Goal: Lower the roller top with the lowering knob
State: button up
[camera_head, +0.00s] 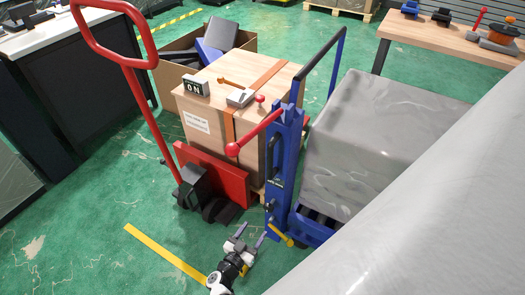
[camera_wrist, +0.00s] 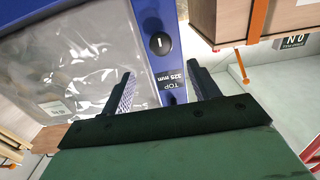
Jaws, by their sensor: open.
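The roller top is a blue frame (camera_head: 318,228) with dark rollers, bearing a grey wrapped load. Its upright blue post (camera_head: 284,170) carries a red ball-ended lever, a small label, dark fittings and a yellow handle low down. A round black knob (camera_wrist: 160,43) with a white mark sits on the blue face in the wrist view, beside an upside-down label reading "TOP 325 mm" (camera_wrist: 166,77). I cannot tell surely whether it is the lowering knob. My gripper (camera_head: 250,234) is open and empty, low before the post. In the wrist view its fingers (camera_wrist: 160,72) are spread across the label area.
A red pallet truck (camera_head: 222,178) with a raised handle and a carton (camera_head: 205,130) stand left of the post. The wrapped load (camera_head: 365,140) is to the right. A workbench (camera_head: 440,40) is at the back right.

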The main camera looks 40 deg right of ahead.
jog(key=b+x, duration=0.2)
jog(key=x, duration=1)
jog(key=shift+w+d, duration=0.15)
jog(key=c, duration=1)
jog(key=shift+o, duration=0.2)
